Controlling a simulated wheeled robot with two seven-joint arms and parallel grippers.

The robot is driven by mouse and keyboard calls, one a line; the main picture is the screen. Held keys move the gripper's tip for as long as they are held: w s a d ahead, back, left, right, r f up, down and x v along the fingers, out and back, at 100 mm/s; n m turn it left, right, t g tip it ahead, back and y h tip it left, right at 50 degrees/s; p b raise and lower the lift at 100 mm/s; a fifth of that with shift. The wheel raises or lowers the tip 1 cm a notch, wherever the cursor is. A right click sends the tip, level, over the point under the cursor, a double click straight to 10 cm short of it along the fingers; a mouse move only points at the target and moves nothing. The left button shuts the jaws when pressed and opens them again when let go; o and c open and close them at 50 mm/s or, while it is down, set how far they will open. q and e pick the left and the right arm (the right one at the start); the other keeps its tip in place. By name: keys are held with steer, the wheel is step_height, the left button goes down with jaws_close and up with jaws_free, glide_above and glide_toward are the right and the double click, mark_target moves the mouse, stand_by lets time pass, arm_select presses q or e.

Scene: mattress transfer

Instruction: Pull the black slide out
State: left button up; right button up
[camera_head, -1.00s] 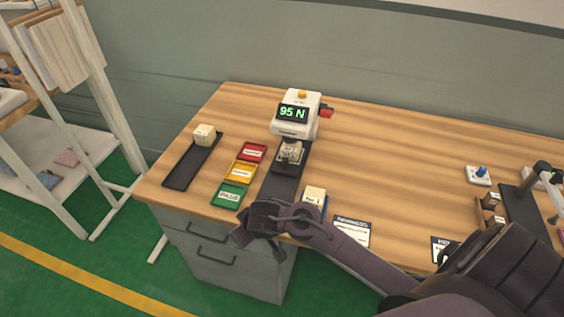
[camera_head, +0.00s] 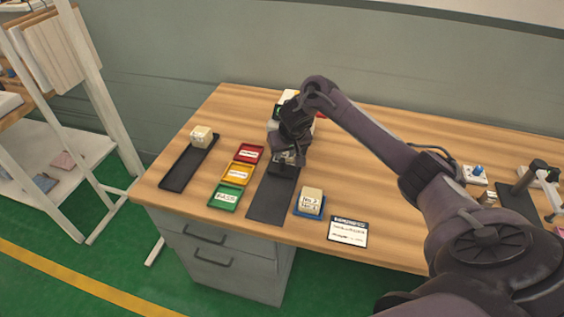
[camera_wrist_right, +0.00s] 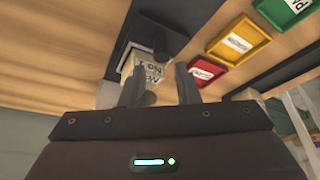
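The black slide (camera_head: 272,200) lies flat on the table, running from the tester at the back toward the front edge. It also shows in the right wrist view (camera_wrist_right: 165,28). A pale block with a "No.1" label (camera_wrist_right: 152,72) is at its far end, just beyond my right fingertips. My right gripper (camera_head: 289,160) reaches down over the slide's back end, close to the tester. In the wrist view its two fingers (camera_wrist_right: 160,88) are apart. The white tester (camera_head: 287,97) is mostly hidden behind my right arm. My left gripper is out of view.
Red (camera_head: 249,153), yellow (camera_head: 238,172) and green (camera_head: 225,196) trays lie left of the slide. Further left is a black tray (camera_head: 178,178) with a block. A block (camera_head: 312,200) on a blue tray and a label card (camera_head: 348,231) lie right.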

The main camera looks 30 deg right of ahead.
mark_target(282, 161)
steer(key=x, duration=0.7)
steer(key=shift+w+b, duration=0.15)
steer(key=shift+b, duration=0.2)
jaws_close()
